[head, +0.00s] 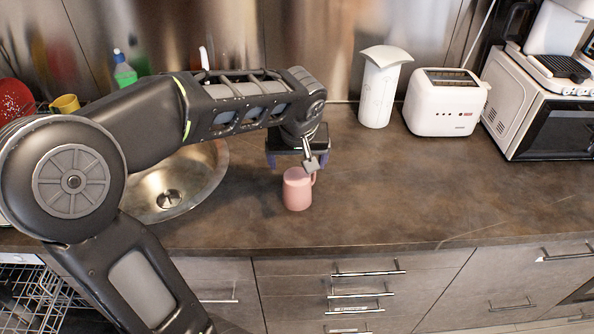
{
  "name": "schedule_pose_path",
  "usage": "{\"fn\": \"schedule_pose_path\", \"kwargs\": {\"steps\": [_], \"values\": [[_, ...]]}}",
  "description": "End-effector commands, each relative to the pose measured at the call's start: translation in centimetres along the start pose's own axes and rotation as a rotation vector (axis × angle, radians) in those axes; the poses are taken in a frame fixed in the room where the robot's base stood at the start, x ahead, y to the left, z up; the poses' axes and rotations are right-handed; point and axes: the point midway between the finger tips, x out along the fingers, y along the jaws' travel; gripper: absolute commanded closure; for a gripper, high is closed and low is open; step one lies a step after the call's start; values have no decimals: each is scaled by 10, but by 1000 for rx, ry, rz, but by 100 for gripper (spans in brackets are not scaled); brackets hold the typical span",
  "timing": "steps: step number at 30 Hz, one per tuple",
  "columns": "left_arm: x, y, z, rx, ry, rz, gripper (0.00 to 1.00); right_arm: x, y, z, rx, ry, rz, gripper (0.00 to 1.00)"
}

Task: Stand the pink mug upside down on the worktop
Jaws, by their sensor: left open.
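The pink mug (298,192) stands on the brown worktop (400,190), near its front edge and right of the sink. Its handle is on the right side. Its top face looks smooth and closed, as if the base faces up, though part of it lies close under my gripper and is small in view. My left gripper (298,165) is just above the mug, pointing down, with its jaws open and apart on either side. I cannot tell whether any finger touches the mug. My right gripper is not in view.
A round metal sink (205,185) lies to the left, partly behind my left arm. A white canister (378,95), a white toaster (443,105) and a microwave (545,115) stand along the back right. A green bottle (125,73) and yellow cup (65,104) are back left. The worktop right of the mug is clear.

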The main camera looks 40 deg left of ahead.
Motion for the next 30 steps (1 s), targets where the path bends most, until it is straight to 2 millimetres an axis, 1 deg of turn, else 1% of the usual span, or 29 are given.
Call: {"fn": "schedule_pose_path", "kwargs": {"steps": [1, 3, 6, 30], "values": [[-7, 0, 0, 0, 2, 1, 14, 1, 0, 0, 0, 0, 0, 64], [-14, 0, 0, 1, 2, 0, 14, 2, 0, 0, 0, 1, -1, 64], [-20, 0, 0, 1, 0, 1, 14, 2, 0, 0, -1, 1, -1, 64], [-20, 0, 0, 3, 0, 1, 14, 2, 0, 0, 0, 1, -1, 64]]}}
